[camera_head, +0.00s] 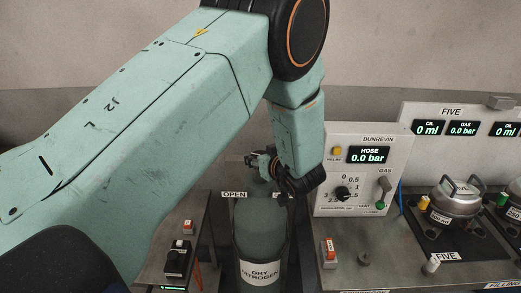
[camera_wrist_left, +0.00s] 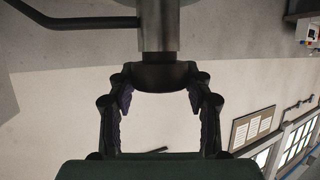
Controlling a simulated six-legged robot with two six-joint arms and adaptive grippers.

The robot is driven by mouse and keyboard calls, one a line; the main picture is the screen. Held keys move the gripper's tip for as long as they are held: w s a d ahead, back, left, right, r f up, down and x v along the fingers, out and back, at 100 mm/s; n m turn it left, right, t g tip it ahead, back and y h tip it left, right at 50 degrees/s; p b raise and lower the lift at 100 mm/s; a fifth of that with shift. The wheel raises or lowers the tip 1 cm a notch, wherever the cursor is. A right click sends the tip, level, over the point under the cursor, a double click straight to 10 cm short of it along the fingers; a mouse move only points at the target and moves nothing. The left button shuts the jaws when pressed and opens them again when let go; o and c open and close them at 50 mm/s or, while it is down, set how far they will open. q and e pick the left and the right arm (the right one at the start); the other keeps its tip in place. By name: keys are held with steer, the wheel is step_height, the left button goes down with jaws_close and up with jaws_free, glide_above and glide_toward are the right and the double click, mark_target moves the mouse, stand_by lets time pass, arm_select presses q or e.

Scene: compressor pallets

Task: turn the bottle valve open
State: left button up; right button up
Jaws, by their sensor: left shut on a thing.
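The green gas bottle (camera_head: 258,228) stands upright at the lower middle of the head view, with a white DRY NITROGEN label. My left gripper (camera_head: 268,168) is above the top of the bottle, at the valve, and my arm comes in from the left over it. In the left wrist view the gripper (camera_wrist_left: 160,82) is shut on the dark round valve knob (camera_wrist_left: 163,77), one finger on each side. A grey metal stem (camera_wrist_left: 158,25) runs on from the knob. In the head view the gripper hides most of the valve. My right gripper does not show.
An OPEN sign (camera_head: 234,194) is by the bottle top. The DUNREVIN panel (camera_head: 330,185) to the right reads HOSE 0.0 bar. A bench (camera_head: 400,262) with a compressor (camera_head: 455,205) is at the right. A small dark switch box (camera_head: 177,262) is left of the bottle.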

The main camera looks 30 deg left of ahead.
arm_select(q)
steer(key=n+g, duration=0.1)
steer(key=n+g+y+p, duration=0.1)
steer(key=shift+w+r+n+g, duration=0.15)
steer(key=shift+r+n+g, duration=0.05)
steer(key=shift+n+g, duration=0.1)
steer(key=shift+f+n+g+y, duration=0.15)
steer(key=shift+n+g+y, duration=0.35)
steer(key=shift+n+g, duration=0.35)
steer(key=shift+f+n+g+b, duration=0.1)
steer(key=shift+n+g+b, duration=0.4)
steer(key=shift+g, duration=0.15)
steer(key=n+g+b, duration=0.3)
steer(key=shift+f, duration=0.1)
steer(key=n+g+b, duration=0.1)
steer(key=g+b, duration=0.1)
steer(key=shift+n+b, duration=0.25)
steer(key=shift+b, duration=0.05)
steer(key=shift+g+b, duration=0.35)
steer(key=shift+g, duration=0.05)
steer(key=shift+r+n, duration=0.2)
steer(key=shift+n, duration=0.1)
steer(key=shift+a, duration=0.1)
